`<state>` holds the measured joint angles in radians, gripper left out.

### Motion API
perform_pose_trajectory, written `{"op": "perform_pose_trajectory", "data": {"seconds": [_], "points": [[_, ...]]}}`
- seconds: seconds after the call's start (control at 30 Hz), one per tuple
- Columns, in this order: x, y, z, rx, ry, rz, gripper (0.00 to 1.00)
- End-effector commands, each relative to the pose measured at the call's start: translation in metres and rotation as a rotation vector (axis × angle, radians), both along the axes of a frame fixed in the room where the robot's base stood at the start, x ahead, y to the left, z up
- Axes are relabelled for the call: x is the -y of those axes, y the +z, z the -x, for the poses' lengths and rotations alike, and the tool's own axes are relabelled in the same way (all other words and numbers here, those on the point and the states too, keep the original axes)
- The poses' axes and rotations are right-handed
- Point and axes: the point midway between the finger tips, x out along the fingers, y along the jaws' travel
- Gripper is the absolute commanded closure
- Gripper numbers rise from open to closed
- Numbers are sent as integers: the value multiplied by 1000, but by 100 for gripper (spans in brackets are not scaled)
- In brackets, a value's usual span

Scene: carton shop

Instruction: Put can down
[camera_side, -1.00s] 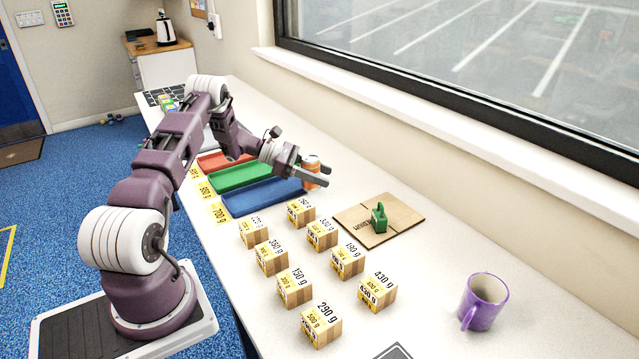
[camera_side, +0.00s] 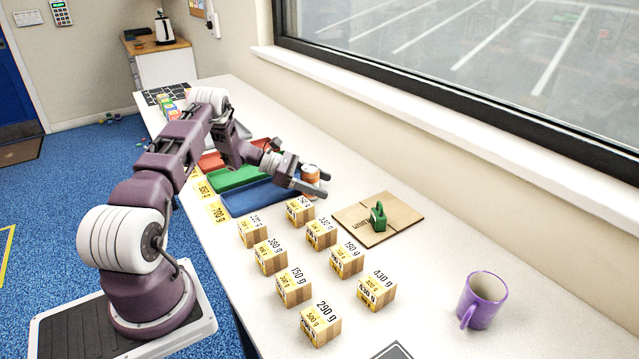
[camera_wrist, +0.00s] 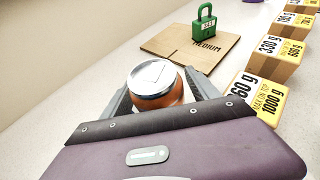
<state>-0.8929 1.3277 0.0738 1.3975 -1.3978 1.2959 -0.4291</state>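The orange can (camera_side: 310,181) with a silver top stands upright beyond the right end of the blue tray. It also shows in the wrist view (camera_wrist: 156,84), between the two fingers. My gripper (camera_side: 320,185) is low over the table and shut around the can's sides. In the side view the near finger hides part of the can, and I cannot tell whether its base touches the table. In the wrist view my gripper (camera_wrist: 160,95) hides the can's lower part.
Blue (camera_side: 258,196), green (camera_side: 236,177) and red (camera_side: 212,162) trays lie left of the can. A cardboard sheet (camera_side: 400,222) with a green padlock (camera_side: 378,216) lies to its right. Several labelled boxes (camera_side: 300,211) stand nearer. A purple mug (camera_side: 482,300) is far right.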

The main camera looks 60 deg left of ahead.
Motion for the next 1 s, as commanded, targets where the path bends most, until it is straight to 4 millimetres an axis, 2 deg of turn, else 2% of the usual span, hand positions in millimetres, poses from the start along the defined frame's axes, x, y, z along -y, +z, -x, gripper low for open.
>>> {"op": "perform_pose_trajectory", "data": {"seconds": [0.17,0.27,0.6,0.8,0.87,0.9,0.97,1.0], "points": [[0,1,0,0,0,0,31],[0,12,0,1,0,-4,31],[-55,47,64,0,4,-2,31],[-70,58,82,0,-3,-4,31],[-63,69,79,0,-35,-29,31],[-51,83,74,1,-80,-66,31],[-20,113,63,3,-187,-155,31],[9,136,58,8,-280,-234,31]]}}
